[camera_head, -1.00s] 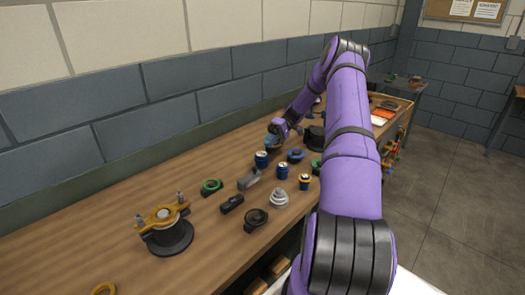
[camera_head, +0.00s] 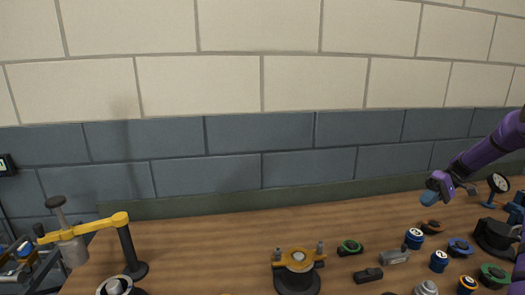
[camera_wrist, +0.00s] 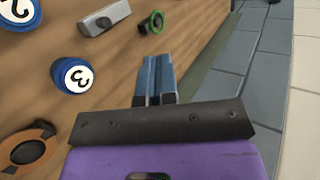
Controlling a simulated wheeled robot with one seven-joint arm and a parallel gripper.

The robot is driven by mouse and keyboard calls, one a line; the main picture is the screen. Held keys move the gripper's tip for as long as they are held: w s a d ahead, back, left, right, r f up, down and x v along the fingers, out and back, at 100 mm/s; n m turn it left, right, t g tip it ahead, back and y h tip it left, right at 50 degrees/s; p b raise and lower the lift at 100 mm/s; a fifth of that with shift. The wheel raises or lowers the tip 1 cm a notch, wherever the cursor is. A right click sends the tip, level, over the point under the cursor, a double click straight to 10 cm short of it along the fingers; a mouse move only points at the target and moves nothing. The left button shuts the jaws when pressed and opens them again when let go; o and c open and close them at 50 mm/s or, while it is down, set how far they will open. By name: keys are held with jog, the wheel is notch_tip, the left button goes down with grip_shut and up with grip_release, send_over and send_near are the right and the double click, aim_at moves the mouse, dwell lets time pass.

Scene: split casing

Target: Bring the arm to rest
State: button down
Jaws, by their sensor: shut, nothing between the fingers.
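My purple arm comes in from the right edge of the head view. My gripper (camera_head: 429,198) has blue fingers and hangs above the back of the wooden bench (camera_head: 200,255), near the wall. In the wrist view the two blue fingers of my gripper (camera_wrist: 158,62) lie side by side, closed, with nothing between them. They are apart from the parts on the bench. Most of the arm is outside the head view.
Below and around my gripper stand blue numbered cans (camera_head: 414,238), an orange-brown ring part (camera_head: 431,227), a grey block (camera_head: 394,256) and a dial gauge (camera_head: 498,183). A clamped casing (camera_head: 297,268) is mid-bench; a yellow-armed stand (camera_head: 125,240) is left. Bench between these two is mostly clear.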

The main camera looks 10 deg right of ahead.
jog(key=s+a+r+h, duration=0.4)
jog(key=s+a+r, duration=0.1)
jog(key=a+r, duration=0.55)
jog(key=s+a+r+h, duration=0.4)
jog(key=a+r, duration=0.6)
jog(key=a, duration=0.2)
jog(key=s+a+r+t+h, duration=0.1)
jog(key=s+a+t, duration=0.2)
jog(key=s, duration=0.8)
jog(key=s+a+r+t+h, duration=0.2)
jog(key=s+a+t, duration=0.2)
jog(key=s+a, duration=0.3)
jog(key=shift+s+a+r, duration=0.15)
jog(key=shift+s, duration=2.05)
